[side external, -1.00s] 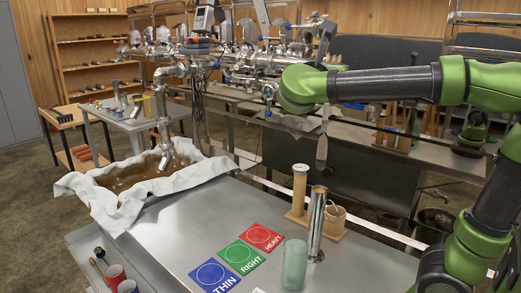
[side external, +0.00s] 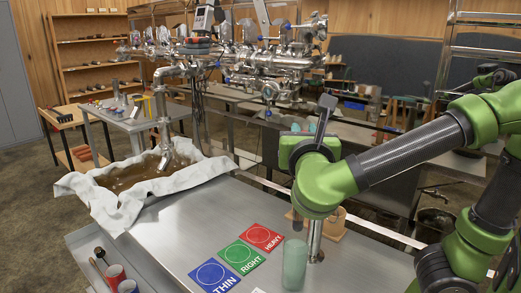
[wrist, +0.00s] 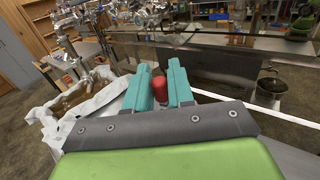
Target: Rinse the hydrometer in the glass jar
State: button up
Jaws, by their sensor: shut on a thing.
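My gripper (wrist: 159,68) shows in the wrist view, its two teal fingers closed on a short red piece (wrist: 160,88). This looks like an end of the hydrometer; the rest of it is hidden there. In the side view my green wrist covers most of the grip. A narrow dark piece (side external: 297,220) hangs below the wrist, just above the glass jar; I cannot tell whether it is the hydrometer. The pale green glass jar (side external: 294,265) stands upright at the table's front.
Blue, green (side external: 241,256) and red cards lie left of the jar. A cloth-edged pan of brown liquid (side external: 135,173) stands at the left under a metal pipe. A wooden stand (side external: 335,225) is partly hidden behind my wrist. The table's middle is clear.

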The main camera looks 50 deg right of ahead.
jog(key=shift+f, duration=8)
jog(key=shift+r, duration=0.5)
jog(key=shift+f, duration=0.2)
